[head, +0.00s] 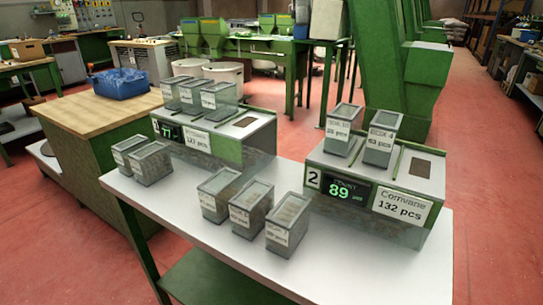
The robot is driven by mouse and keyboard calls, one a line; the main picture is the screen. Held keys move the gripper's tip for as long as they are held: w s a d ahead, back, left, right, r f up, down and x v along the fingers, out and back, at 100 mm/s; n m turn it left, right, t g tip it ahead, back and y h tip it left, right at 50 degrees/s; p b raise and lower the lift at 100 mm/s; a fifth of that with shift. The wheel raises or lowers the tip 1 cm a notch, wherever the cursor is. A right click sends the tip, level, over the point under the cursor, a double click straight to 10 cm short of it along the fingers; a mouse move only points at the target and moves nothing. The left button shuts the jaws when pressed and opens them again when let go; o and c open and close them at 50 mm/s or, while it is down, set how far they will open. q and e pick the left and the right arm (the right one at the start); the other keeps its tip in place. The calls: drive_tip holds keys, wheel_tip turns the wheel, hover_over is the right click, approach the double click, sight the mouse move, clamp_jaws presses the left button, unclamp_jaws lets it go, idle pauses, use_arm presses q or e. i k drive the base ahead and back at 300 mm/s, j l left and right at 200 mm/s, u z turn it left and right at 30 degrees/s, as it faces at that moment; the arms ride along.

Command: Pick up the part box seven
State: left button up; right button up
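Several small grey part boxes with white labels stand on the white table. The front right one, which seems to be part box seven (288,224), stands upright near the table's front edge; its label is small and hard to read. Its lid looks clear, with brownish contents below. Another box (252,208) stands just to its left, with a small gap, and a third box (221,194) is behind that one. Neither of my grippers is in view.
Two counting machines stand on the table (350,261): the left one (228,149) and the right one (391,215), which shows 89. Both carry boxes on top. Two more boxes (142,160) sit at the left. The front right of the table is clear.

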sight(287, 224)
drive_tip(key=i+j+z, duration=0.3)
drive_tip(key=j+z, duration=0.15)
drive_tip(key=j, duration=0.15)
drive_tip(key=i+j+z, duration=0.2)
drive_tip(key=j, duration=0.15)
drive_tip(key=j+z, duration=0.2)
drive_tip(key=j, duration=0.15)
drive_tip(key=i+j+z, duration=0.2)
drive_tip(key=j, duration=0.2)
drive_tip(key=k+l, duration=0.05)
drive_tip(key=k, duration=0.05)
